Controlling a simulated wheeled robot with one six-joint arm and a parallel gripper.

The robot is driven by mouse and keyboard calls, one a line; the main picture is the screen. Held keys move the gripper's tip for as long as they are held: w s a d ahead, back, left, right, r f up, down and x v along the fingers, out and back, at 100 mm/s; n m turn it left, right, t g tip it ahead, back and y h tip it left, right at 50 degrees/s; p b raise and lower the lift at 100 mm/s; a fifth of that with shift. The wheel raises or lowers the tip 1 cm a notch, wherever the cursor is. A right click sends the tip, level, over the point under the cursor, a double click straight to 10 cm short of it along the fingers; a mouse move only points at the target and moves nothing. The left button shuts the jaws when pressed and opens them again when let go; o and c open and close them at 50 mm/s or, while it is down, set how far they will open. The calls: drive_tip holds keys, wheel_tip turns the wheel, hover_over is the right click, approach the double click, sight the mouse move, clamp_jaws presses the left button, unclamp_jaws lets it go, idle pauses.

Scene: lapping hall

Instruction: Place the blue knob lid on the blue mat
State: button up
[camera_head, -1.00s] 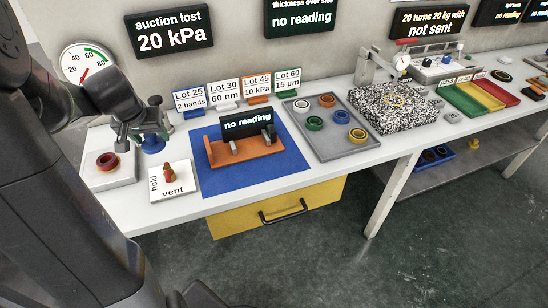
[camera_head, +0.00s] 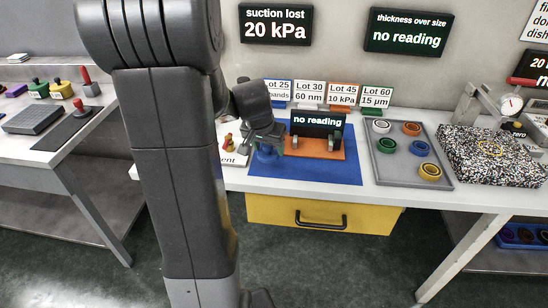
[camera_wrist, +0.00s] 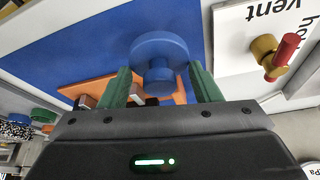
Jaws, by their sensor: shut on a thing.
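The blue knob lid (camera_wrist: 160,58) is between the green fingers of my gripper (camera_wrist: 162,88) in the wrist view, its knob toward the camera. My gripper (camera_head: 266,146) is shut on it. In the head view the blue lid (camera_head: 266,153) shows just under the fingers, over the left part of the blue mat (camera_head: 300,178). I cannot tell whether the lid touches the mat. The mat lies flat on the white bench and also shows in the wrist view (camera_wrist: 85,38).
An orange stand (camera_head: 322,152) with a "no reading" display sits on the mat, close right of my gripper. The vent valve (camera_head: 228,144) stands left of the mat. A grey tray (camera_head: 386,172) with several coloured rings is to the right. The mat's front strip is clear.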

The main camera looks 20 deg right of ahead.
sight(267, 152)
drive_tip(key=shift+f+b, duration=0.3)
drive_tip(key=shift+f, duration=1.65)
drive_tip(key=shift+f, duration=0.15)
drive_tip(key=o, duration=1.2)
drive_tip(key=shift+c, duration=0.2)
drive_tip(key=shift+r, duration=0.4)
drive_tip(key=p+v, duration=0.1)
drive_tip(key=v, duration=1)
drive_tip(key=shift+s+a+r, duration=0.2)
drive_tip(key=shift+a+r, duration=0.05)
drive_tip(key=shift+o, duration=0.4)
